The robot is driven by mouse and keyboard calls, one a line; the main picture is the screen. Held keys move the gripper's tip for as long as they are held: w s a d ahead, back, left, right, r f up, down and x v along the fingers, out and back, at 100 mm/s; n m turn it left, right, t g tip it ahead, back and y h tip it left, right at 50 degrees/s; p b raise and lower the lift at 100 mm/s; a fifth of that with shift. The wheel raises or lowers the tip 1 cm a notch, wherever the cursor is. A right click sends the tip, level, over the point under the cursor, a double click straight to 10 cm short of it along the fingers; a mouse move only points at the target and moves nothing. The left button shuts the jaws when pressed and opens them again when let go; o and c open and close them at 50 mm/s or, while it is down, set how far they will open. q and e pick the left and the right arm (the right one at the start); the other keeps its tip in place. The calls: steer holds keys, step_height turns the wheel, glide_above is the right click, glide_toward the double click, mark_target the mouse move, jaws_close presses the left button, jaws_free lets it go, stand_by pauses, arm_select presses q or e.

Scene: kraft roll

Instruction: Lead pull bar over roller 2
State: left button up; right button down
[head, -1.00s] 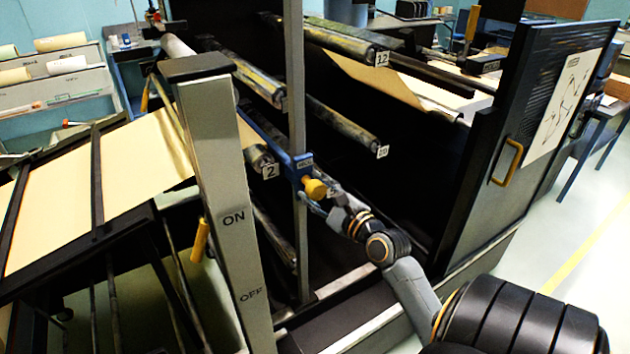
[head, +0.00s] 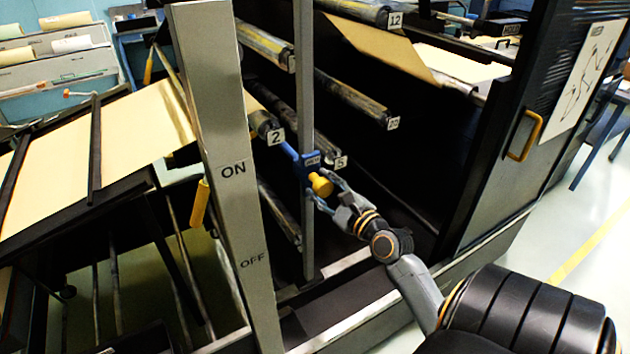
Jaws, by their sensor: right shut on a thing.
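Roller 2 (head: 262,121), with a white "2" tag on its end, lies inside the machine just right of the ON/OFF post. The pull bar (head: 291,152) is blue, with a labelled end block and a yellow knob (head: 321,184). Its near end is below and right of the "2" tag, by the thin upright post; its far end is hidden. My right gripper (head: 328,194) is shut on the pull bar at the knob. Brown kraft paper (head: 115,150) lies on the sloped table at left and passes behind the ON/OFF post. My left gripper is out of view.
The ON/OFF post (head: 225,170) and the thin grey upright (head: 307,230) stand close to the bar. Roller 5 (head: 333,158) is just above the knob; roller 20 (head: 355,98) and roller 12 (head: 362,10) are higher. A black door (head: 500,140) with a yellow handle stands at right.

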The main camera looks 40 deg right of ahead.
arm_select(q)
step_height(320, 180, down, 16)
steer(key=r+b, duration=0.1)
steer(key=b, duration=1.4)
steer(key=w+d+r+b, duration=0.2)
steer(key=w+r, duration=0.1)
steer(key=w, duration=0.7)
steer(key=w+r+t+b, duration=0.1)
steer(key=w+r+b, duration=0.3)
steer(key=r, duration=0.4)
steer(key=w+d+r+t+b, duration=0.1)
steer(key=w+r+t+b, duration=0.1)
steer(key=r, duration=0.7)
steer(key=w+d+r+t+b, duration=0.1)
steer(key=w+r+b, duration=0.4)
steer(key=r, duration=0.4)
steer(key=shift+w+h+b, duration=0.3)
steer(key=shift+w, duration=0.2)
arm_select(e)
steer(key=a+f, duration=0.2)
steer(key=f, duration=1.6)
steer(key=a+f, duration=0.2)
steer(key=f, duration=1.6)
steer(key=shift+w, duration=0.45)
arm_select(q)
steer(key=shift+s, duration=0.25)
